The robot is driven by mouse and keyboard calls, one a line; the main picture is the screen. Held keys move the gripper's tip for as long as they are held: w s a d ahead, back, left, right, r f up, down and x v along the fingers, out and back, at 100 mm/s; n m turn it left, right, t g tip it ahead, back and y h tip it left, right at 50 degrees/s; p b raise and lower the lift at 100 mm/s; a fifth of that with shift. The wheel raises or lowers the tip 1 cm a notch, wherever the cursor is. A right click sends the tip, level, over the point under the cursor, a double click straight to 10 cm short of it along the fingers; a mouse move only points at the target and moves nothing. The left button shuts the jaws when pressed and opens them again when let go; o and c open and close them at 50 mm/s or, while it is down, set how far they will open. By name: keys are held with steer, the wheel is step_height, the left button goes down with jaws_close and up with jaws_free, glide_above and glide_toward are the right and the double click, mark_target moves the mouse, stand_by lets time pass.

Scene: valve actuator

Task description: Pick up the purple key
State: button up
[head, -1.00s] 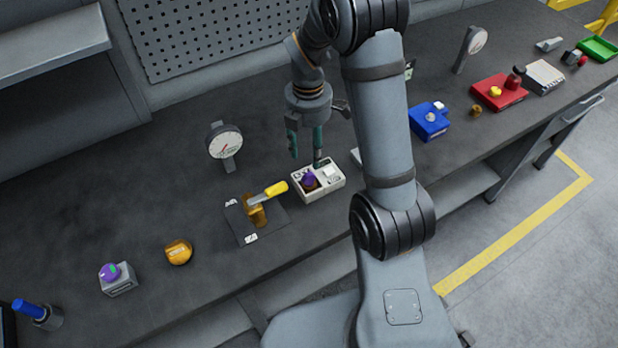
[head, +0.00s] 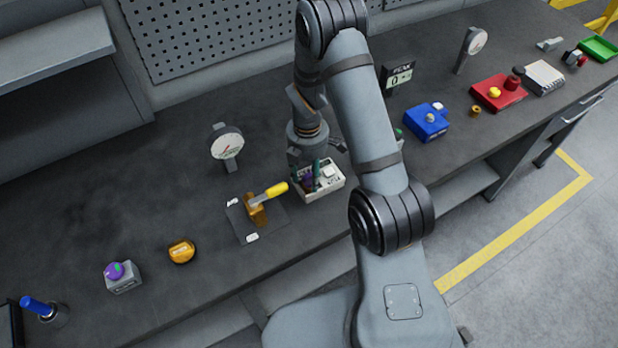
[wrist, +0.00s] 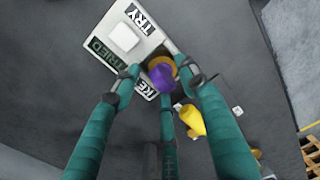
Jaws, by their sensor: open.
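The purple key (head: 307,183) sits on a white labelled box (head: 331,189) on the bench. In the wrist view the purple key (wrist: 161,77) stands on a round brass-coloured base at one edge of the white box (wrist: 112,23). My gripper (head: 315,177) is low over the box. In the wrist view the teal fingers of my gripper (wrist: 161,80) are open, with their tips spread around the key. Whether any finger touches the key I cannot tell. The fingers partly hide the key in the head view.
A white block (wrist: 124,37) sits on the same box. A brass valve with a yellow handle (head: 277,189) stands close left of the box. A gauge (head: 227,146) stands behind it. A grey box with a purple knob (head: 115,271) and an orange round part (head: 181,251) are further left.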

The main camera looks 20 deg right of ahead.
steer(key=shift+c, duration=0.5)
jaws_close()
